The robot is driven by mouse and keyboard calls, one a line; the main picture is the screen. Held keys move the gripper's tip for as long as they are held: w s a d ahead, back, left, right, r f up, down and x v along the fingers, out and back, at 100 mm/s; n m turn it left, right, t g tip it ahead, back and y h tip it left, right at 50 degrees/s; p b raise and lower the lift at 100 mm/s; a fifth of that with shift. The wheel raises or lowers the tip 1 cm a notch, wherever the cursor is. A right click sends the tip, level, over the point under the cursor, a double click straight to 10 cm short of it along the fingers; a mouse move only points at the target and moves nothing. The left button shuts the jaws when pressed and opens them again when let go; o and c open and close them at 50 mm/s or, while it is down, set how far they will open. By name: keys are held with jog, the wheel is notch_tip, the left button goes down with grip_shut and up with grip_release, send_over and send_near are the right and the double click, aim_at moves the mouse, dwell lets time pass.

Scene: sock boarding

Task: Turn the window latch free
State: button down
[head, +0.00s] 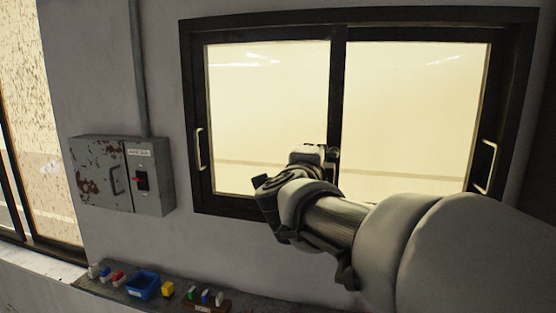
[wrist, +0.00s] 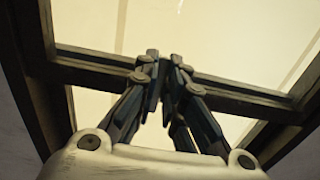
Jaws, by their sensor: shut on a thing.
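The sliding window (head: 262,22) has a dark frame, two pale panes and a dark middle post (head: 337,85). My gripper (head: 331,152) is at the lower part of this post, and my arm covers the area below it. In the wrist view, the fingertips of my gripper (wrist: 162,62) are brought close together against the dark post (wrist: 225,88), shut on the window latch. The latch itself is almost wholly hidden between and behind the fingers, so I cannot tell its angle.
Pale pull handles stand on the window's left side (head: 199,149) and right side (head: 486,167). A rusty grey electrical box (head: 100,176) hangs on the wall to the left. Below, a ledge holds a blue bin (head: 143,286), a yellow item (head: 168,289) and several small coloured things.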

dwell(0.4)
jog(key=c, duration=1.7)
grip_release()
jog(key=v, duration=1.2)
jog(key=shift+r, duration=0.1)
